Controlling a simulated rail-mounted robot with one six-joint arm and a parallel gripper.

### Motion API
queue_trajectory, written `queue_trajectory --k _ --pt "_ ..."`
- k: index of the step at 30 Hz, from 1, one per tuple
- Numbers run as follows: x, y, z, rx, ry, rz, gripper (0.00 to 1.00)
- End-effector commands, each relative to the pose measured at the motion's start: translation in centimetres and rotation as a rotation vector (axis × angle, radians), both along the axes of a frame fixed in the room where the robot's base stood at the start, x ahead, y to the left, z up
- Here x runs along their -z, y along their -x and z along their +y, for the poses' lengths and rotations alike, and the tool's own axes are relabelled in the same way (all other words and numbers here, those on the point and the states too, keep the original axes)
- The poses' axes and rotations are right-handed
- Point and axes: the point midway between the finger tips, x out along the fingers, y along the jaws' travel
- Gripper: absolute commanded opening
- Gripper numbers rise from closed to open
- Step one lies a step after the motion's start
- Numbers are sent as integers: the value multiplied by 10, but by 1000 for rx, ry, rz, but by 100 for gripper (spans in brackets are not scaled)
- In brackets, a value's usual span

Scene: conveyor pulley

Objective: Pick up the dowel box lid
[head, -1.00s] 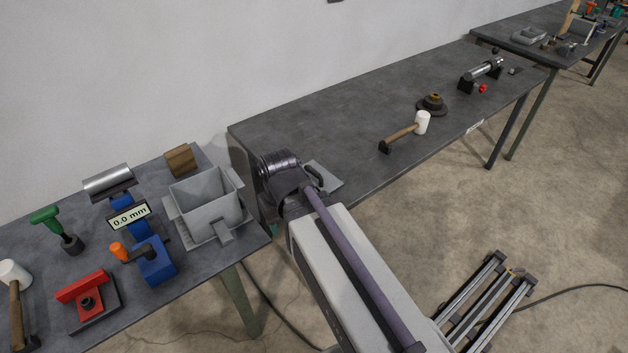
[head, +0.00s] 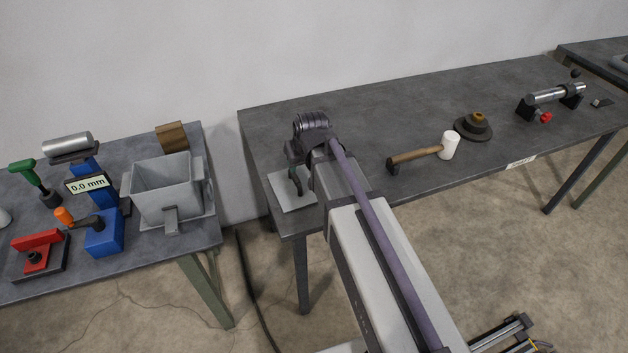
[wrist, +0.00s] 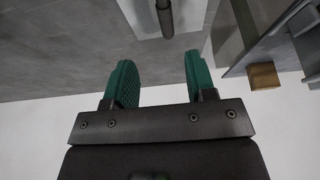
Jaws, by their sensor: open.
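The dowel box lid (head: 291,197) is a flat light-grey plate with a dark upright handle. It lies at the left front corner of the middle table. It also shows at the top of the wrist view (wrist: 137,14), with its handle (wrist: 165,17) just beyond the fingers. My gripper (wrist: 160,72) is open and empty, its green fingers apart and short of the handle in that view. In the head view, my gripper is beside and partly over the lid, and my arm hides some of it. The grey open-topped box (head: 165,196) stands on the left table.
A mallet (head: 425,154), a dark flanged round part (head: 474,127) and a roller on stands (head: 554,95) lie farther right on the middle table. A brown block (head: 172,137) sits behind the box. A gap separates the two tables. The back of the middle table is clear.

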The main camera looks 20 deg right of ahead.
Motion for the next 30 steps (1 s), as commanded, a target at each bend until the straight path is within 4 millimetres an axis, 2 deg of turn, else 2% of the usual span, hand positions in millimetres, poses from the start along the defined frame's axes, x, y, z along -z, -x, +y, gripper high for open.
queue_trajectory --k 4,11,17,24,26,30 --pt "8 -2 0 -4 3 -2 51" --pt "53 -19 2 -4 3 -1 51" --pt "55 -22 2 -3 2 0 51" --pt "99 -39 5 -3 2 0 51" --pt "104 -42 5 -3 2 0 51" --pt "99 -42 5 -3 2 0 51"
